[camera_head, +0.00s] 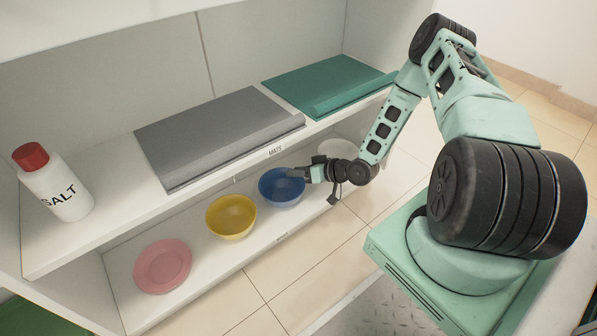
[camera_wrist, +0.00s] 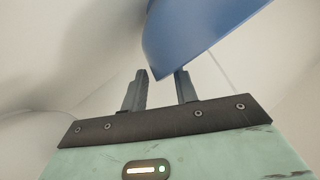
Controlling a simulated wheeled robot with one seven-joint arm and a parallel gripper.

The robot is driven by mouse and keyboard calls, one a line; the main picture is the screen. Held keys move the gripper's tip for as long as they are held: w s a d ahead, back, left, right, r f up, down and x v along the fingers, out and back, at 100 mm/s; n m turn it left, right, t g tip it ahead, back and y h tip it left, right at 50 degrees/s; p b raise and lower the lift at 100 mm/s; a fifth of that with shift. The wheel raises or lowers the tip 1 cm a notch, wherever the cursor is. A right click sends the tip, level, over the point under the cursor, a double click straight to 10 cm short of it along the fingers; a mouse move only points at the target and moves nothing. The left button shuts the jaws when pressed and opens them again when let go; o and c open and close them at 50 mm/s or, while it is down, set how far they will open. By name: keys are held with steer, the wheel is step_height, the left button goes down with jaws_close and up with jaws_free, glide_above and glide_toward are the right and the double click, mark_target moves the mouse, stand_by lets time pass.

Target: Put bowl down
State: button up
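A blue bowl (camera_head: 280,190) stands upright on the lower shelf (camera_head: 200,262), between a yellow bowl and a white bowl. My gripper (camera_head: 298,173) is at the bowl's right side by its rim and hides part of it. In the wrist view the blue bowl (camera_wrist: 190,28) hangs into the top of the picture, with its lower edge near my two fingertips (camera_wrist: 163,74). The fingers are apart, with a clear gap between them wider than the bowl's wall. I cannot tell whether either finger touches the bowl.
The upper shelf (camera_head: 110,215) overhangs close above, carrying a salt bottle (camera_head: 58,188), a grey mat (camera_head: 215,135) and a green mat (camera_head: 325,85).

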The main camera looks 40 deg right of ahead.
steer(key=shift+r, duration=0.1)
steer(key=shift+s+d+r, duration=0.15)
steer(key=shift+s+r, duration=0.05)
steer(key=p+v, duration=0.5)
steer(key=v, duration=0.6)
steer(key=shift+s, duration=0.25)
steer(key=shift+d, duration=0.1)
